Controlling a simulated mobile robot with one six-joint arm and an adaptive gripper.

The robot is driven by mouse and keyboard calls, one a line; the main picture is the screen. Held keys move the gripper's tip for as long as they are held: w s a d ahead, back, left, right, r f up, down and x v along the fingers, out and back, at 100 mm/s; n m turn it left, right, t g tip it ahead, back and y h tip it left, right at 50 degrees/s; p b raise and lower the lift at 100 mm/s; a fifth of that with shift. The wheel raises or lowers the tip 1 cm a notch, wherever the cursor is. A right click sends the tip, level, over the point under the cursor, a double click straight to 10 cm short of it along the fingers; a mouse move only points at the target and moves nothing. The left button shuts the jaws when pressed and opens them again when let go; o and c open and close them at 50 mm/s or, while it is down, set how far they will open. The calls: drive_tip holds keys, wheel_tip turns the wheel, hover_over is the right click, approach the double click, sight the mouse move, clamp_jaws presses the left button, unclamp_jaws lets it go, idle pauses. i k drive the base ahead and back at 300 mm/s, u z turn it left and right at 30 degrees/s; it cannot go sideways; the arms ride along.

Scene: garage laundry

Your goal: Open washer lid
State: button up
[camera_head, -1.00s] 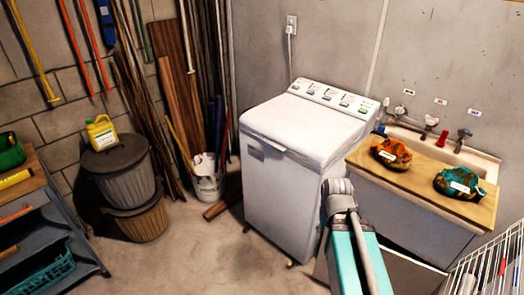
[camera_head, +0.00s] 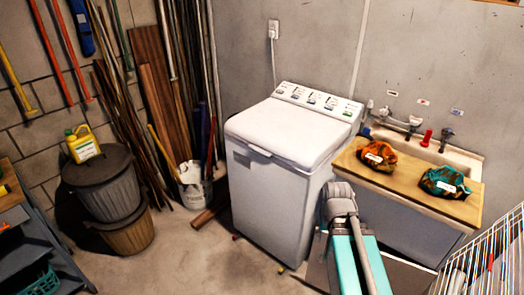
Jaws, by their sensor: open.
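The white washer (camera_head: 268,205) stands upright against the grey wall in the middle of the view. Its flat top lid (camera_head: 290,130) is closed. A dark recess or handle (camera_head: 248,152) shows at the upper front, below the lid's front edge. My gripper does not show in this view.
A sink cabinet (camera_head: 405,228) stands right of the washer, with an orange cloth bundle (camera_head: 378,155) and a teal one (camera_head: 443,182) on its wooden board. A white wire rack (camera_head: 490,262) is at lower right. A white bucket (camera_head: 193,188) and dark bins (camera_head: 105,190) stand left.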

sight(301, 139)
drive_tip(key=z, duration=0.05)
drive_tip(key=i, duration=0.85)
drive_tip(key=u, duration=0.1)
